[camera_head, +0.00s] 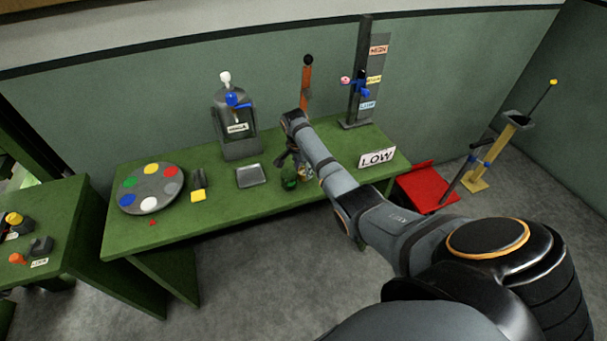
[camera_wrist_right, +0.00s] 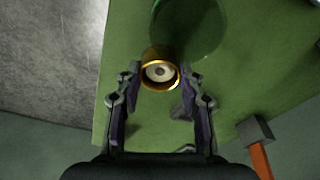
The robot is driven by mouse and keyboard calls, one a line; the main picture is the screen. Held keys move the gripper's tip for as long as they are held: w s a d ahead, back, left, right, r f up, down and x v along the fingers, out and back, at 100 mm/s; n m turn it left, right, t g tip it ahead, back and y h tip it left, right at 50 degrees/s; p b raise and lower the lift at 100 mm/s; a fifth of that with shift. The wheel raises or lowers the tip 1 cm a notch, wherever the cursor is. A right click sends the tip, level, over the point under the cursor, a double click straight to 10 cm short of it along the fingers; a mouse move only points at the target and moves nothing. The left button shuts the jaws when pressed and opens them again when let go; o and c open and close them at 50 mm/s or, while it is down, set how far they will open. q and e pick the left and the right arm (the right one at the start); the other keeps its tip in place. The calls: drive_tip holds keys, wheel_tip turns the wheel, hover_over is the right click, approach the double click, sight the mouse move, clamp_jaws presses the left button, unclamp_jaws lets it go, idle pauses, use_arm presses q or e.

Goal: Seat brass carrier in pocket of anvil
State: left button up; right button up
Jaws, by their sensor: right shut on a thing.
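My right gripper (camera_head: 291,157) is over the green table, at the end of the arm reaching in from the right. In the right wrist view its fingers (camera_wrist_right: 160,80) stand either side of a round brass piece with a pale centre, which looks like the brass carrier (camera_wrist_right: 159,69), and are shut on it. In the head view the carrier is mostly hidden by the gripper and arm. I cannot make out the anvil's pocket for sure. A dark grey stand with a blue handle (camera_head: 235,125) is at the back; its label is too small to read. My left gripper is not in view.
A green bottle-like object (camera_head: 289,178) stands close to the gripper. A grey tray (camera_head: 251,176), a disc with coloured spots (camera_head: 151,188) and a yellow-ended block (camera_head: 198,194) lie to the left.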

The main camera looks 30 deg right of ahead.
drive_tip(key=s+a+r+p, duration=0.2)
drive_tip(key=s+r+p, duration=0.2)
drive_tip(key=s+r, duration=0.6)
drive_tip(key=s, duration=0.4)
drive_tip(key=shift+r, duration=0.35)
